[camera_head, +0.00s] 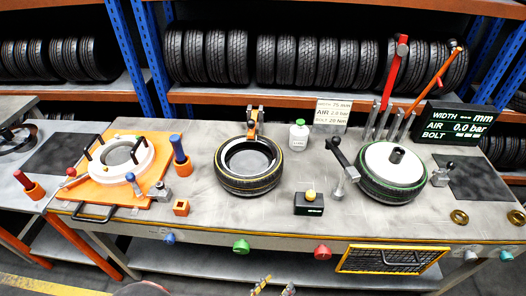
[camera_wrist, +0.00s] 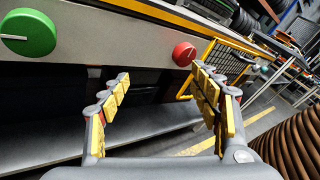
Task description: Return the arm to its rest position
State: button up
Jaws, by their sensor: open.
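My gripper (camera_wrist: 162,88) is open and empty in the wrist view. Its two fingers with yellow pads stand well apart, with only the dark space under the bench and the lower shelf between them. In the head view my gripper (camera_head: 275,286) shows only in part at the bottom edge, in front of the workbench (camera_head: 330,228) and below its top. The rest of my arm is mostly out of view there. In the wrist view the bench's front edge, with a green knob (camera_wrist: 28,33) and a red knob (camera_wrist: 184,54), lies beyond the fingers.
On the bench are a tyre (camera_head: 249,184) with a yellow stripe, a green-striped tyre (camera_head: 381,196), an orange plate (camera_head: 97,186) with a white ring and a small black box (camera_head: 309,204). A yellow-framed mesh basket (camera_head: 392,259) hangs at the front right. A lower shelf (camera_head: 215,262) runs beneath.

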jog(key=s+d+r+m+g+y, duration=0.1)
jog(key=s+r+m+g+y, duration=0.2)
jog(key=r+m+g, duration=0.7)
jog(key=s+d+r+m+g+y, duration=0.2)
jog(key=r+m+g+y, duration=0.3)
jog(key=m, duration=0.8)
jog(key=w+d+r+m+t+y, duration=0.1)
jog(key=d+r+m+t, duration=0.3)
jog(key=r, duration=0.6)
jog(key=w+d+r+m+t+y, duration=0.1)
jog(key=w+d+r+m+t, duration=0.1)
jog(key=d+r+m, duration=0.4)
notch_tip(320, 180, up, 6)
jog(key=shift+w+d+f+t, duration=0.2)
jog(key=shift+d+t, duration=0.7)
